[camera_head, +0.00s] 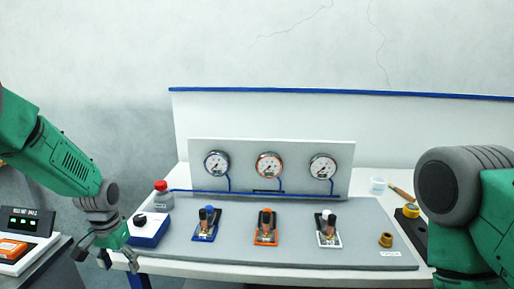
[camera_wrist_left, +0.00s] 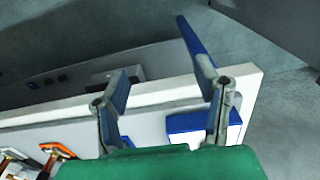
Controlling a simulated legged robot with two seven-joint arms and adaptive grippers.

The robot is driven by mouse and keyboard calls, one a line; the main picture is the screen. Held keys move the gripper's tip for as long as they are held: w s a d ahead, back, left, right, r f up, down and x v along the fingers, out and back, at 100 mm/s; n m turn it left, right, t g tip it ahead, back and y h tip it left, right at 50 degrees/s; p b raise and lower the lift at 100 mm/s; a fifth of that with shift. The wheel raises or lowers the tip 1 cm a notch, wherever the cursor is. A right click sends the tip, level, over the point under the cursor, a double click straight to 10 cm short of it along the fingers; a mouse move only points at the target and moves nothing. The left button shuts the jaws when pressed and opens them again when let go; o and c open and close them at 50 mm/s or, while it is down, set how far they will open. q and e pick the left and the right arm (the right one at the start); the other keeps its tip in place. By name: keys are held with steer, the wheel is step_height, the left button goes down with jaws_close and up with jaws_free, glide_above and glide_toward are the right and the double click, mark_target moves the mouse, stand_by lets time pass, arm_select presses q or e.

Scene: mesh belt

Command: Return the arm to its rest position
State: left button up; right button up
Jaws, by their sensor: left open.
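My left arm (camera_head: 60,160) comes in from the left, green with grey joints. My left gripper (camera_head: 110,258) hangs at its end, by the table's front left corner, open with nothing between its fingers. In the left wrist view the gripper (camera_wrist_left: 165,92) shows its two fingers spread apart, with the white table edge behind them. Part of my right arm (camera_head: 455,190) fills the right side of the head view; its gripper is out of view.
A grey board (camera_head: 290,215) on the table holds three gauges and blue, orange and white valves. A red-topped button (camera_head: 161,186) and a blue-and-white box (camera_head: 148,230) stand near my left gripper. A display unit (camera_head: 28,222) is at far left.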

arm_select(q)
steer(key=s+d+f+b, duration=0.3)
steer(key=s+f, duration=0.6)
steer(key=f, duration=0.2)
steer(key=s+d+f+b, duration=0.2)
steer(key=s+f+b, duration=0.2)
steer(key=s+f, duration=0.6)
steer(key=s+f+b, duration=0.2)
steer(key=s+f, duration=0.1)
steer(key=s, duration=0.5)
steer(key=s+d+f+b, duration=0.1)
steer(key=s+f, duration=0.3)
steer(key=s, duration=0.5)
steer(key=shift+d+n+b, duration=0.15)
steer(key=shift+n+b, duration=0.15)
steer(key=shift+b, duration=0.6)
steer(key=shift+w, duration=0.1)
